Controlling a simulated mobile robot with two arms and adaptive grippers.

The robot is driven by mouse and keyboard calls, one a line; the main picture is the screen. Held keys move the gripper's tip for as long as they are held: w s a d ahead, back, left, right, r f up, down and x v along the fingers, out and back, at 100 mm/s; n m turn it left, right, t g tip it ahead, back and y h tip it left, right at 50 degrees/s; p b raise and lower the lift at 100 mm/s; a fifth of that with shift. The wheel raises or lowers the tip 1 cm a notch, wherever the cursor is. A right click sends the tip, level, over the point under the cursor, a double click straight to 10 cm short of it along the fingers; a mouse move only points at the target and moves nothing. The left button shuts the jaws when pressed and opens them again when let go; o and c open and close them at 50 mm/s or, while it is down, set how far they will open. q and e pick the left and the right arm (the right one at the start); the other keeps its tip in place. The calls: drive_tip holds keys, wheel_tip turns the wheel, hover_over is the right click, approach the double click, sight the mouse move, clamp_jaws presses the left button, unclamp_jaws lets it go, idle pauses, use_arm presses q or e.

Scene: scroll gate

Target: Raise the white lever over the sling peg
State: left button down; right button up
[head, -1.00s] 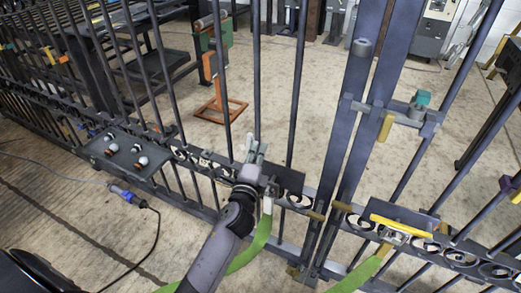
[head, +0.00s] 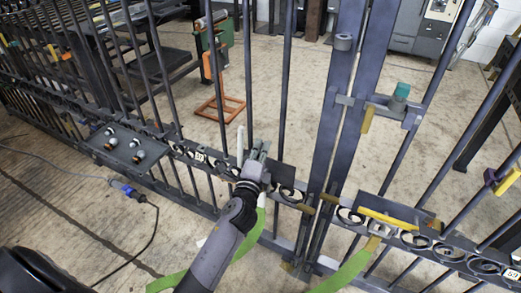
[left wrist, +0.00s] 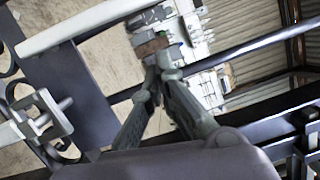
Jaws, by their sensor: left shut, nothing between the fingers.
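The white lever (head: 240,146) stands roughly upright on the gate rail, just left of my left gripper (head: 262,147) in the head view. In the left wrist view it is a long white bar (left wrist: 85,24) crossing the upper left, beside the fingers. My left gripper is shut and empty; its fingertips also show in the left wrist view (left wrist: 155,67). A green sling (head: 245,245) hangs below the gripper from the rail. The sling peg is largely hidden behind my gripper and wrist in the head view. My right gripper is not in view.
The dark gate bars and scrolled rail (head: 287,192) run across the middle. To the right are a yellow bar (head: 390,219), a second green sling (head: 350,270) and a teal-topped latch (head: 400,92). A dark shelf with knobs (head: 125,148) is at left.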

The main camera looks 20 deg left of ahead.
use_arm(q)
drive_tip(key=v, duration=1)
drive_tip(key=shift+b, duration=0.3)
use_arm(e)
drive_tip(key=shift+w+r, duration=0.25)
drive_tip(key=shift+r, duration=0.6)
use_arm(q)
drive_tip(key=shift+r, duration=0.1)
